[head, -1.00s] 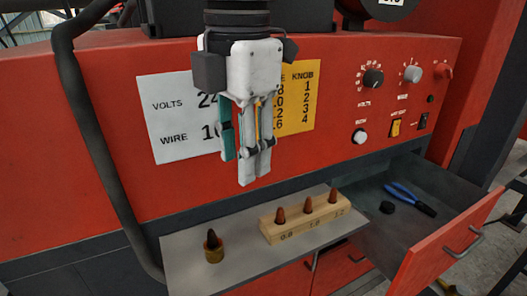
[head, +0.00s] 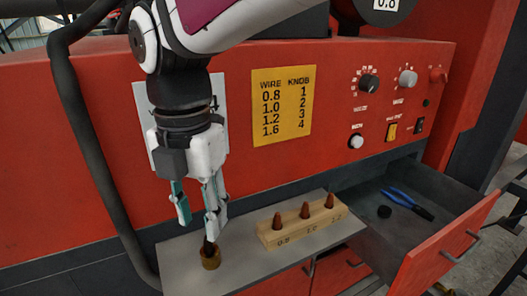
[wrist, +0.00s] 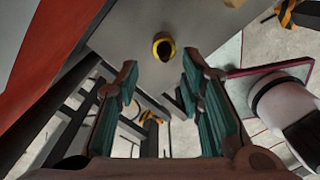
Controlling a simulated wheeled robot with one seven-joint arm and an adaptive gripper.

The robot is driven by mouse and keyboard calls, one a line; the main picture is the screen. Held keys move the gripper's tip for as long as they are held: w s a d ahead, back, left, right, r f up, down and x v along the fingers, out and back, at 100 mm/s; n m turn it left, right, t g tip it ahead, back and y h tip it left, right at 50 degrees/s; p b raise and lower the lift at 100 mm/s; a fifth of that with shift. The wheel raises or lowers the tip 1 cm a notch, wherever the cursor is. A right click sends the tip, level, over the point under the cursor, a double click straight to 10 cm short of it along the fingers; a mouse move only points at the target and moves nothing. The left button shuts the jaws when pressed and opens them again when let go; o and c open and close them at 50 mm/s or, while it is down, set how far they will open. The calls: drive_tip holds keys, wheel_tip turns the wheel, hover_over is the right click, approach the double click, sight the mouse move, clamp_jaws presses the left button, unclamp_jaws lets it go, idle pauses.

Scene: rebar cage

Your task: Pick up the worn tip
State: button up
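A dark, pointed tip (head: 208,246) stands in a small brass cup (head: 211,261) at the left of the grey shelf. It is darker than the tips in the block, and it looks like the worn one. The cup also shows in the wrist view (wrist: 164,49), ahead of and between the fingers, with the dark tip inside. My gripper (head: 199,222) is open and empty, pointing down just above the cup. The right finger partly overlaps the tip in the head view, and I cannot tell whether they touch. In the wrist view my gripper (wrist: 158,72) has its fingers wide apart.
A wooden block (head: 301,229) with three copper-coloured tips stands to the right on the grey shelf (head: 184,257). An open drawer (head: 385,225) further right holds blue pliers (head: 408,202) and a black round piece (head: 384,212). The red machine front (head: 330,150) rises behind.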

sight(209, 248)
drive_tip(key=f, duration=0.3)
drive_tip(key=f+p, duration=0.1)
drive_tip(key=f, duration=0.1)
drive_tip(key=shift+s+d, duration=0.1)
drive_tip(key=shift+d, duration=0.2)
drive_tip(key=shift+c, duration=0.5)
clamp_jaws()
